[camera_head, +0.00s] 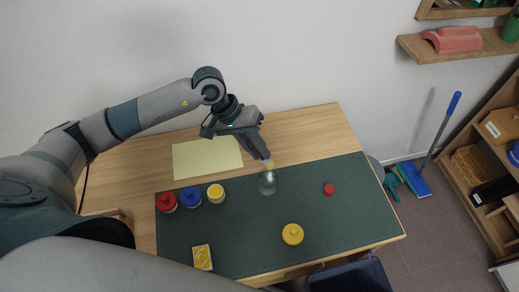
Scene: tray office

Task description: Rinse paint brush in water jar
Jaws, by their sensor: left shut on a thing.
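My left gripper (264,160) points down over the green mat, with its fingers shut. A small pale yellowish piece, likely part of the paint brush (268,165), shows at its fingertips; the rest of the brush is hidden by the fingers or too small to tell. The clear glass water jar (267,185) stands upright on the mat just below the fingertips. I cannot tell whether the brush is inside the jar or only above its mouth. My right gripper is not in view.
The green mat (250,240) covers the wooden table's front. Red (166,201), blue (190,197) and yellow (216,194) paint jars stand left of the water jar. A pale paper sheet (207,157) lies behind. A yellow lid (292,234), red lid (329,189) and yellow box (202,257) lie on the mat.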

